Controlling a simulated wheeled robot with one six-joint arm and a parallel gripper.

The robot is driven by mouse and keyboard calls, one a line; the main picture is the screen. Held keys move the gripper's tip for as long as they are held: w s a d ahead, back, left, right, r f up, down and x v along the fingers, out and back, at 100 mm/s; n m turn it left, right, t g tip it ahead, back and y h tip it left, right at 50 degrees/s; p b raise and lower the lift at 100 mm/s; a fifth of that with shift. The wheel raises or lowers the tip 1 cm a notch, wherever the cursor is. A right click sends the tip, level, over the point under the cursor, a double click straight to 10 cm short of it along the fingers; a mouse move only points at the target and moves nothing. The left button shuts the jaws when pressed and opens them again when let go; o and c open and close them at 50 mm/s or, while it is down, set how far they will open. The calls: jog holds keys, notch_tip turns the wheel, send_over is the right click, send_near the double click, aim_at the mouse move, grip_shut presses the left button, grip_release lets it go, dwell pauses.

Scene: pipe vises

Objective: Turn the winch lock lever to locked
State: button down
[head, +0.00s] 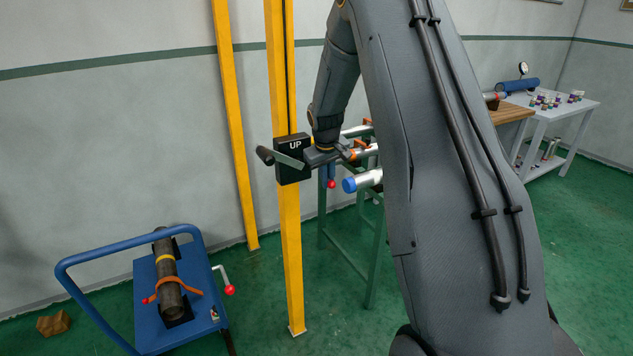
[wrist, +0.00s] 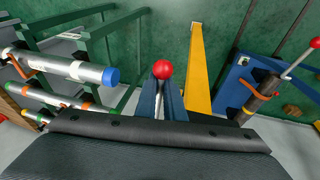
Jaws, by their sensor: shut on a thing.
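The winch (head: 293,160) is a black box marked "UP" on a yellow post, with a crank handle at its left. The lock lever shows as a red ball knob (head: 331,184) just right of and below the winch box. My gripper (head: 328,172) points down there, its blue fingers shut on the lever. In the wrist view the red knob (wrist: 162,70) shows beyond the fingertips, with the pale lever rod between the two blue fingers (wrist: 162,98). The lever's joint with the winch is hidden behind my wrist.
A green rack holds silver pipes, one with a blue cap (head: 349,185), close right of my gripper. A blue cart (head: 145,300) with a strapped dark pipe (head: 168,275) stands at lower left. A white table (head: 570,112) is at far right.

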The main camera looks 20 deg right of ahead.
jog(key=shift+w+r, duration=0.1)
jog(key=shift+r, duration=0.1)
jog(key=c, duration=1.9)
grip_release()
jog(key=shift+o, duration=0.3)
jog(key=shift+f, duration=0.1)
jog(key=b+v, duration=0.2)
jog(key=v, duration=0.6)
jog(key=s+a+f, duration=0.1)
jog(key=s+a, duration=0.5)
jog(key=s, duration=0.4)
jog(key=s+a+f+g+y, duration=0.1)
jog(key=s+a+f, duration=0.1)
jog(key=s+a, duration=0.4)
jog(key=s+a+f+y, duration=0.1)
jog(key=s+a, duration=0.5)
jog(key=s, duration=0.9)
jog(key=shift+a+f+m+g, duration=0.25)
jog(key=shift+a+m+g, duration=0.05)
jog(key=shift+g, duration=0.1)
